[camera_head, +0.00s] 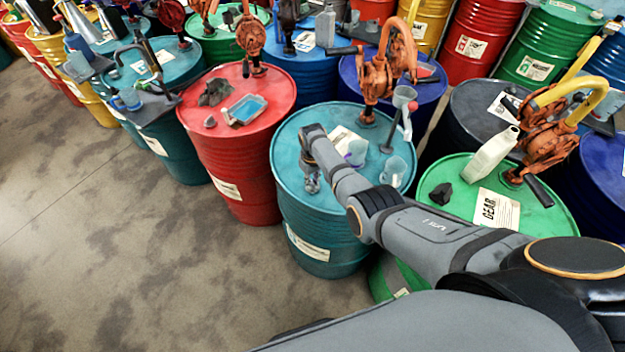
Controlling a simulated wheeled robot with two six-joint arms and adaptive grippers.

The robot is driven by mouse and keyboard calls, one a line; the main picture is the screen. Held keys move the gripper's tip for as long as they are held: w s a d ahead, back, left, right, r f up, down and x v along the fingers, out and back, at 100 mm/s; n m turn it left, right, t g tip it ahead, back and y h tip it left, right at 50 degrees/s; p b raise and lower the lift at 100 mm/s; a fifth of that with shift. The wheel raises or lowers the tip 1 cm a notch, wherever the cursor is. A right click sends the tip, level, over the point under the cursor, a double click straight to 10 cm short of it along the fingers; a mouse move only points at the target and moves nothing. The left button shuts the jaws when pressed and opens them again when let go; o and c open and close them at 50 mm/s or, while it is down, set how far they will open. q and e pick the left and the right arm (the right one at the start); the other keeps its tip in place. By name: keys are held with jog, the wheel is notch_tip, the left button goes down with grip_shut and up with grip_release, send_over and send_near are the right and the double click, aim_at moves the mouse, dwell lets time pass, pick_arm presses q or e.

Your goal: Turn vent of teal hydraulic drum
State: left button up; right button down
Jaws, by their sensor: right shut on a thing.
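The teal drum (300,214) stands upright in the middle, with a label on its side. My right arm reaches across its lid from the lower right. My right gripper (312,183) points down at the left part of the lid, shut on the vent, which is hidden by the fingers. On the same lid are a paper label, a purple-and-white cup (356,152), a clear mug (393,171) and a funnel-like tool (404,99). My left gripper is not in view.
A red drum (225,175) with a blue tray (246,108) stands close on the left. A green drum (560,212) with a pale bottle (490,155) and an orange pump (545,135) stands on the right. Other drums crowd behind. Bare floor (100,240) lies at the lower left.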

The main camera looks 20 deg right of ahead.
jog(key=shift+n, duration=2)
jog(key=c, duration=1.3)
grip_release()
notch_tip(320, 180, up, 12)
